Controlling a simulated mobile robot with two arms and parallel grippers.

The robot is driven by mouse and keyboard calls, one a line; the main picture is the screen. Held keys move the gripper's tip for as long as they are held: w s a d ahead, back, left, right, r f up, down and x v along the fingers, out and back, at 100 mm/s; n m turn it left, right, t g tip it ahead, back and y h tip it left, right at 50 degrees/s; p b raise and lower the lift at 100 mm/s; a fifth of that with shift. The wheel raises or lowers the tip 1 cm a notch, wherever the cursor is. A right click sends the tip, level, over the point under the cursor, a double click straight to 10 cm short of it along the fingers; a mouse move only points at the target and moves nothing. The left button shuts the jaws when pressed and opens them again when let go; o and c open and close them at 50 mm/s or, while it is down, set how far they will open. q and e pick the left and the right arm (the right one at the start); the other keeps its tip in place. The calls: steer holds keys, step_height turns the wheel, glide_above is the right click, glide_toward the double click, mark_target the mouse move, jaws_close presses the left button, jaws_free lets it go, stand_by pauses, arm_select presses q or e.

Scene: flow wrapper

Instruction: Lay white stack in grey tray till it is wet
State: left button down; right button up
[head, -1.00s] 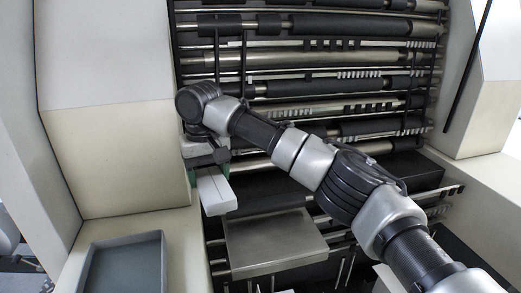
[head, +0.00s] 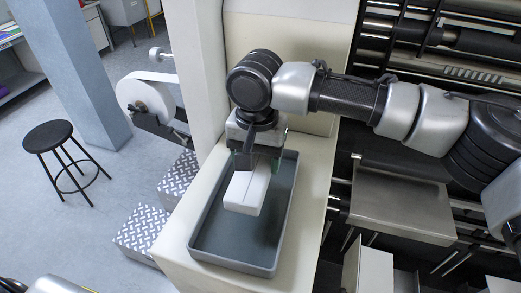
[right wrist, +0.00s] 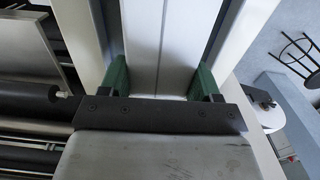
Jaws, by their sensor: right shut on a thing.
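My right gripper (head: 254,160) is shut on the white stack (head: 246,190), a long white block. The stack is over the grey tray (head: 272,212), a shallow open box with a dark grey inside. I cannot tell whether the stack touches the tray floor. In the right wrist view, the white stack (right wrist: 160,45) sits between the two green finger pads, and its far end runs out of the picture. No water or wet mark can be made out. My left gripper is out of view.
The tray stands on a cream machine ledge (head: 312,225). Metal-plated steps (head: 145,226), a white roll (head: 146,98) and a black stool (head: 55,150) are at the left. A steel plate (head: 405,200) and machine rollers (head: 455,45) are at the right.

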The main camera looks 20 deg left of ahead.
steer(key=shift+f+b, duration=0.4)
steer(key=shift+f, duration=0.5)
step_height(320, 180, down, 3)
steer(key=b, duration=0.3)
steer(key=shift+f, duration=0.15)
steer(key=shift+p, duration=0.3)
steer(key=shift+f, duration=0.2)
steer(key=shift+f, duration=0.2)
steer(key=o, duration=1)
steer(key=shift+c, duration=0.2)
